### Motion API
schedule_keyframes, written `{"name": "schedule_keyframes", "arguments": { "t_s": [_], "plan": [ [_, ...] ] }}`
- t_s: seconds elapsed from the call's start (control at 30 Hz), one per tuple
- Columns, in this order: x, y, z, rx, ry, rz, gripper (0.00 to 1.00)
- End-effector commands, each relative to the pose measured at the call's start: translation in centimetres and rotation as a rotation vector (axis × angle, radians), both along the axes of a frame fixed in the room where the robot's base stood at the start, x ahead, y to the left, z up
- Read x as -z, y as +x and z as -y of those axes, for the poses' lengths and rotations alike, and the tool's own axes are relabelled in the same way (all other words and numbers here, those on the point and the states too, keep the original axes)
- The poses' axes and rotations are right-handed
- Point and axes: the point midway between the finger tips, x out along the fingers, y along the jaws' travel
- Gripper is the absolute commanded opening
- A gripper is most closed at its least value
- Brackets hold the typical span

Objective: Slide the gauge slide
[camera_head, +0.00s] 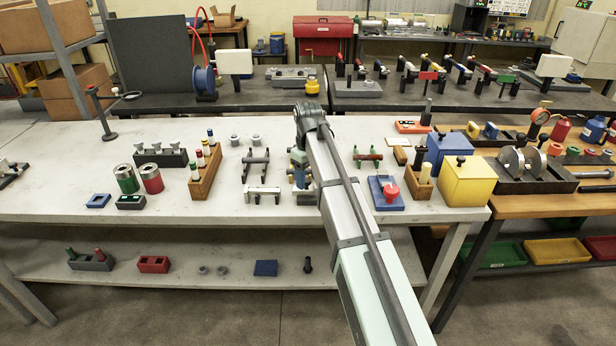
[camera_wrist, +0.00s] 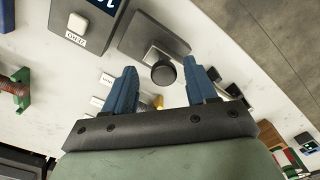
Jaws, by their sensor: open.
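In the wrist view a black round knob (camera_wrist: 163,73) stands on a grey block, part of what looks like the gauge slide (camera_wrist: 150,42) on its dark grey plate. Beside it is a grey gauge body (camera_wrist: 88,20) with a white button and part of a blue display. My gripper (camera_wrist: 162,68) is open, its two blue fingers apart, with the knob showing between their tips. I cannot tell how far the knob is from the fingers, and no contact shows. In the head view my arm hides the gauge and most of my gripper.
The white bench (camera_head: 60,195) holds many small parts. A wooden block with several coloured pegs (camera_head: 204,175) stands to the left. A blue block with a red knob (camera_head: 386,192) and a yellow box (camera_head: 466,181) stand to the right.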

Motion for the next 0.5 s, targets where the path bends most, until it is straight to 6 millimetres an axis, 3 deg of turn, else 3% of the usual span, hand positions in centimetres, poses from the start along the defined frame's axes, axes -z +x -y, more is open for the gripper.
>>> {"name": "schedule_keyframes", "arguments": {
  "t_s": [0.27,0.5],
  "plan": [
    [-1.6,0.1,-0.1,-0.001,0.001,0.001,0.57],
    [-5.8,0.2,-0.1,0.0,0.001,0.003,0.57]
  ]
}}
